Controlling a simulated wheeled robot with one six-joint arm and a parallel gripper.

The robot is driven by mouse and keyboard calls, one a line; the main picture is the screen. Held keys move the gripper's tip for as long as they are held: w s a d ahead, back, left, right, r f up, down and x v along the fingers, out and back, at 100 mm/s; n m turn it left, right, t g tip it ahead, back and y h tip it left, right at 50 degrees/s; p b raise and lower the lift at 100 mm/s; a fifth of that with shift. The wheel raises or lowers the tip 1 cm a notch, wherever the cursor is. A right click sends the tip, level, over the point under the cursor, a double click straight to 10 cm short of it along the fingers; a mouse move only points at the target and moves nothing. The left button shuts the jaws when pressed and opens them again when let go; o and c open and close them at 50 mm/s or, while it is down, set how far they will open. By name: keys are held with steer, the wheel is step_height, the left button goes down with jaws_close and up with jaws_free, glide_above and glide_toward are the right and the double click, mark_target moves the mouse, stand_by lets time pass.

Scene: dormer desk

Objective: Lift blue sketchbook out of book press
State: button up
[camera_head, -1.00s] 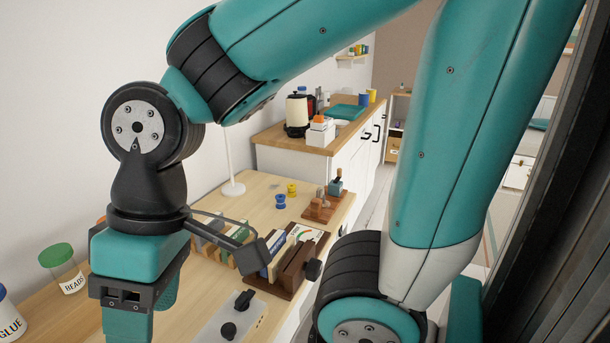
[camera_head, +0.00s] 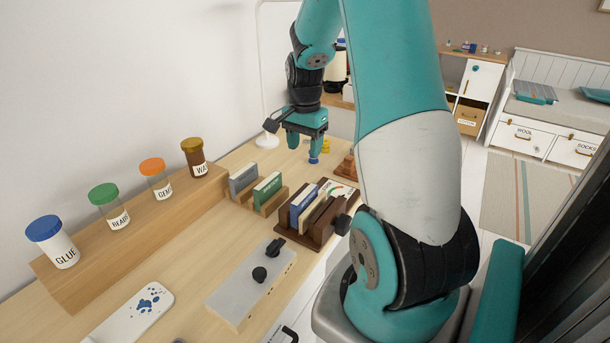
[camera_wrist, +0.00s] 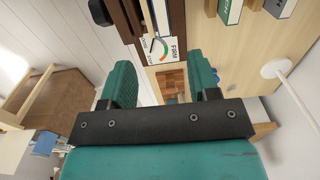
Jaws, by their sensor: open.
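The blue sketchbook (camera_head: 303,205) stands upright in the dark brown wooden book press (camera_head: 283,232), on the desk.
A rack with a grey book (camera_head: 243,179) and a green book (camera_head: 267,188) stands left of the press. A grey-topped block (camera_head: 250,283) with black knobs is in front. Labelled jars (camera_head: 60,245) line a shelf.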

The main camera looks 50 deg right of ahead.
mark_target(306, 194)
step_height(306, 194, down, 15)
steer(key=shift+f, duration=0.1)
stand_by(0.3)
steer(key=c, duration=1)
steer(key=shift+o, duration=1.3)
steer(key=shift+c, duration=0.9)
steer(key=shift+s+p, duration=0.2)
steer(key=shift+p, duration=0.15)
